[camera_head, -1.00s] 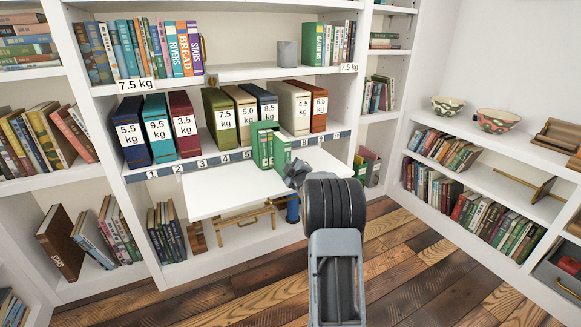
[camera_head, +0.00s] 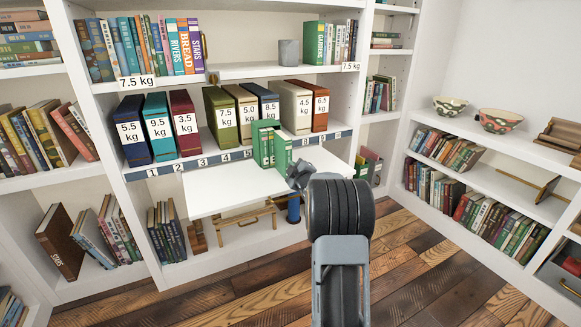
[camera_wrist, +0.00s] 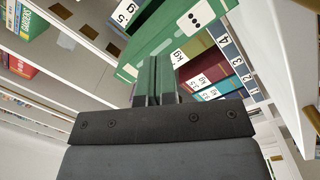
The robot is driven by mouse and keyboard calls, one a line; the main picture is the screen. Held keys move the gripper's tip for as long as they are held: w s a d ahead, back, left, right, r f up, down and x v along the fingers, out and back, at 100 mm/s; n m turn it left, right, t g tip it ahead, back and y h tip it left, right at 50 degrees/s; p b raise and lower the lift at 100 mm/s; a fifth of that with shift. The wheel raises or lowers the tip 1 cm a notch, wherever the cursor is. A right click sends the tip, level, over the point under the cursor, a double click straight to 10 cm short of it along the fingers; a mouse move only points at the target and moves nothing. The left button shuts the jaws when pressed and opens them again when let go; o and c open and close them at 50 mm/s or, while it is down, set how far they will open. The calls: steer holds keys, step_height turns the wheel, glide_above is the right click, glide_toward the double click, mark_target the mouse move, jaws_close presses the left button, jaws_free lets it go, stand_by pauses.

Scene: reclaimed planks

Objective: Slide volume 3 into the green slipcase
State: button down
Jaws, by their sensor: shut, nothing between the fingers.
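A green block of books and case (camera_head: 262,140) stands upright on the white pull-out board, in front of the middle shelf. I cannot tell in the head view which part is the slipcase. In the wrist view, a green book-like panel has a white label with three dots (camera_wrist: 193,18), which fits volume 3. How far it is inside the case cannot be seen.
The white board (camera_head: 225,190) is otherwise mostly clear. Behind it, a numbered shelf edge (camera_head: 200,162) carries several thick weight-labelled volumes. A grey cup (camera_head: 288,53) stands on the shelf above.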

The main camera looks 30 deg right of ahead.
steer(key=p+v, duration=0.2)
steer(key=v, duration=1.1)
steer(key=shift+s, duration=0.4)
